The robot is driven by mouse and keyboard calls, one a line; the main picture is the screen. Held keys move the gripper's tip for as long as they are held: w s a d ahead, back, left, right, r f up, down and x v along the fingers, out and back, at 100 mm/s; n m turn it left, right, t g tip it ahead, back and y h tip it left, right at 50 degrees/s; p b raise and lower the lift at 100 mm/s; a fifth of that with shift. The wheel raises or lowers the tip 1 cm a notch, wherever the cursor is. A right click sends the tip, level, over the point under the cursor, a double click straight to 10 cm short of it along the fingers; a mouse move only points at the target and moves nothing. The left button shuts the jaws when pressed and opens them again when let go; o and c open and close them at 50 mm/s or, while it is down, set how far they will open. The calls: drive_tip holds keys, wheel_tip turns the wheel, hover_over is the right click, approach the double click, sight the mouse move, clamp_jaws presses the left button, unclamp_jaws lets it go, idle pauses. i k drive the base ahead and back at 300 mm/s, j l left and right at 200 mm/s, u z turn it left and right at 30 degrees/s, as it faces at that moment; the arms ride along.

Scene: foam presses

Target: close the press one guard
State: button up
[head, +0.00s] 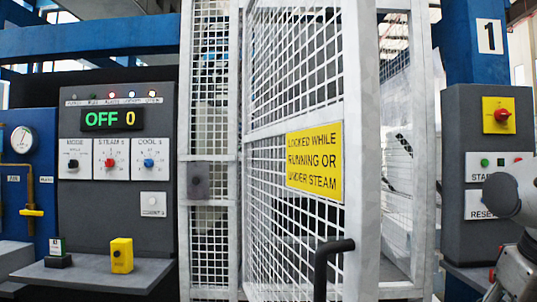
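The press one guard (292,100) is a white-framed mesh door in the head view's middle. It stands open, swung out toward me, with its free edge near me. It carries a yellow sign (314,161) reading "locked while running or under steam". A black handle (325,265) sits low near its free edge. A gap shows between that edge and the white right post (425,150). The panel display (111,118) reads "OFF 0". Grey links of my arm show at the right edge, apart from the handle in the picture; my gripper's fingers are not in view.
A control panel (75,210) with knobs stands left, above a shelf (95,273) holding a yellow block (122,255) and a small dark stand (58,253). At right, a grey box (460,145) under the number 1 bears a red stop knob (502,115) and start and reset buttons.

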sight(333, 152)
drive_tip(key=k+j, duration=0.1)
drive_tip(key=j, duration=0.6)
drive_tip(key=k+j, duration=0.1)
drive_tip(key=j, duration=1.35)
drive_tip(key=k, duration=0.05)
